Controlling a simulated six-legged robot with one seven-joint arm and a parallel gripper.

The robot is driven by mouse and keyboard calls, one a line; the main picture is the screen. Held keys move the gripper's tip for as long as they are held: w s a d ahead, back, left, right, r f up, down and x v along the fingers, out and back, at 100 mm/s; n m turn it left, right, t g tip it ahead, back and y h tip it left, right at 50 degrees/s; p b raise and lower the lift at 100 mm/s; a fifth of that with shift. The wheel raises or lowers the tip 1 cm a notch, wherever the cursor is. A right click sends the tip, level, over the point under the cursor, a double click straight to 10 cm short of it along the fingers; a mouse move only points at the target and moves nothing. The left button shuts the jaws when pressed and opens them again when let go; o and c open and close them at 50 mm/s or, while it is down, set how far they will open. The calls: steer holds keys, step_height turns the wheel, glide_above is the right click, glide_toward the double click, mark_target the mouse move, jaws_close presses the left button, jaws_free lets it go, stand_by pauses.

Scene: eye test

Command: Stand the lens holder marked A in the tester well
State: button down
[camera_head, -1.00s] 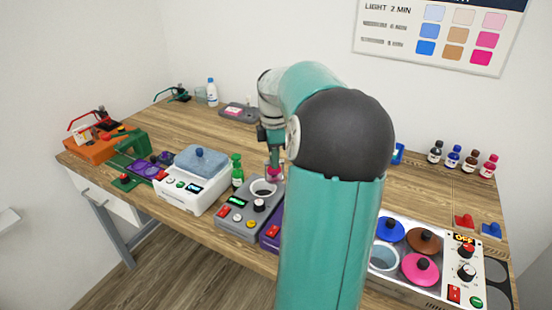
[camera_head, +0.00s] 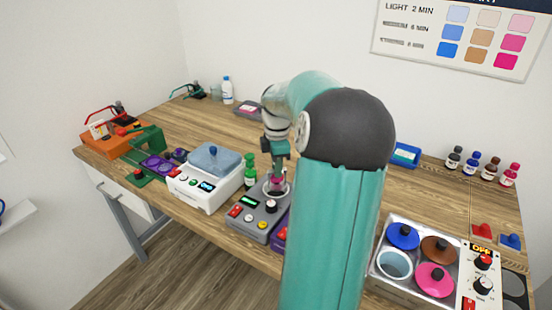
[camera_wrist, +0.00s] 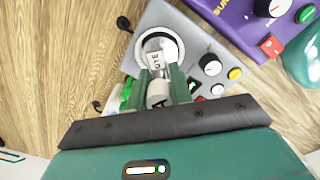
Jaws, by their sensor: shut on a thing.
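The tester is a grey box (camera_head: 246,224) with a green display, buttons and a knob, near the table's front edge. Its well (camera_head: 267,190) is a round opening with a white rim, also seen in the wrist view (camera_wrist: 178,38). My gripper (camera_head: 278,172) is above the well, pointing down.
A white machine with a blue-grey lid (camera_head: 213,160) and a green bottle (camera_head: 250,172) stand left of the tester. A purple box (camera_wrist: 235,20) is close on its other side. A tray of colored pots (camera_head: 403,236) is at the right.

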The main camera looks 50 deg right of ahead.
mark_target(276, 184)
steer(key=shift+w+f, duration=0.15)
steer(key=shift+f, duration=2.35)
steer(key=shift+f, duration=0.3)
steer(key=c, duration=0.9)
jaws_free()
steer(key=shift+o, duration=0.2)
steer(key=shift+r, duration=0.1)
steer(key=shift+r, duration=2.95)
steer(key=shift+a, duration=0.15)
